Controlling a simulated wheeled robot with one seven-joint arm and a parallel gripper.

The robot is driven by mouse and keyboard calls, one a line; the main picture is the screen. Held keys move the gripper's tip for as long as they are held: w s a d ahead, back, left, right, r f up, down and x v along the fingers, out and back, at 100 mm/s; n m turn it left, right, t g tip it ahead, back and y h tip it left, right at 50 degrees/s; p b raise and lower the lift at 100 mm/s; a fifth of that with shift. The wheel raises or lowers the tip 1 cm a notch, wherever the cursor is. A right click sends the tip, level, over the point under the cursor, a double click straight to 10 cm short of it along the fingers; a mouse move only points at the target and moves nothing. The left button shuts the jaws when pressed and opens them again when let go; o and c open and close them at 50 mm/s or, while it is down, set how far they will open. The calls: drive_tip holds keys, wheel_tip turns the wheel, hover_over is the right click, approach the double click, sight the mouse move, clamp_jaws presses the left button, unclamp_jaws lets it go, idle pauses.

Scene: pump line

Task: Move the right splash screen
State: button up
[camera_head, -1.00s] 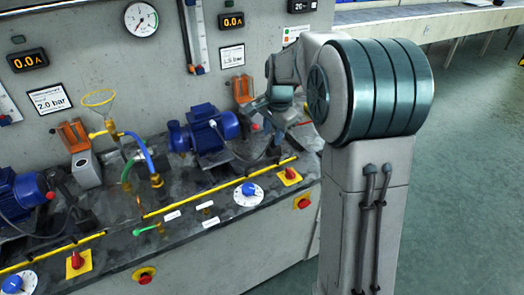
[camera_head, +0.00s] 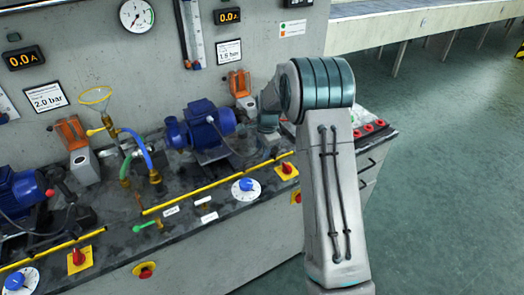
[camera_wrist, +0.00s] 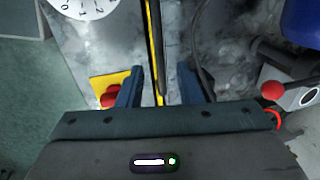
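No panel I can surely call the right splash screen shows; a yellow-edged strip (camera_head: 215,186) runs along the bench front before the right blue pump (camera_head: 208,125), and may be its edge. In the wrist view the yellow edge (camera_wrist: 154,40) runs up the picture with a dark bar (camera_wrist: 165,60) beside it. My gripper (camera_wrist: 165,88) is open, its two dark fingers apart on either side of the yellow edge and dark bar. I cannot tell whether it touches them. In the head view my wrist is near the strip's right end, and the fingertips are not clear.
A red switch on a yellow plate (camera_wrist: 108,92) lies close to the left finger. A red-knobbed lever (camera_wrist: 272,90) is at the right. A white dial (camera_head: 246,189) sits on the bench front. A valve with hoses (camera_head: 125,150) stands left of the pump.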

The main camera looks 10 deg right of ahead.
drive_tip(key=shift+w+a+f, duration=0.1)
drive_tip(key=shift+w+f, duration=0.05)
drive_tip(key=shift+f, duration=0.5)
drive_tip(key=shift+w+f, duration=0.1)
drive_tip(key=shift+f, duration=0.5)
clamp_jaws()
drive_tip(key=shift+r, duration=0.2)
